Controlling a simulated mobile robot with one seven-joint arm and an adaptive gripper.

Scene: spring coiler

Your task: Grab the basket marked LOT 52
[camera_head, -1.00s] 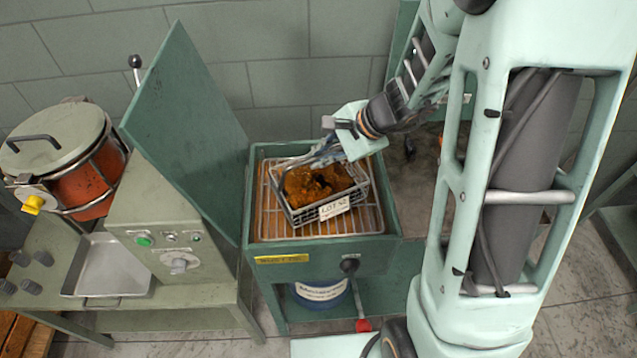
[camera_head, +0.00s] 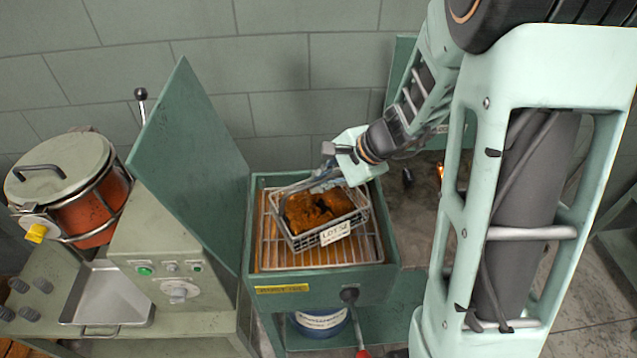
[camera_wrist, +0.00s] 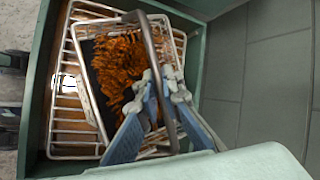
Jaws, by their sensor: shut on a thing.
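The wire basket (camera_head: 352,218) carries a white tag (camera_head: 336,232) reading LOT 52 and holds a mass of rusty orange-brown coiled pieces (camera_head: 313,210). It is inside the open green tank (camera_head: 392,262), over the wire rack (camera_head: 290,257), slightly tilted; the gap beneath it is hard to judge. In the wrist view, the fingers of my gripper (camera_wrist: 160,88) are shut on the basket's bar handle (camera_wrist: 153,50), with the orange contents (camera_wrist: 120,70) below.
The tank's green lid (camera_head: 190,150) stands open at its left. Left of it are a control box (camera_head: 165,255), a metal tray (camera_head: 105,295) and a lidded orange pot (camera_head: 80,190). A blue-white drum (camera_head: 320,323) stands under the tank. The wall is close behind.

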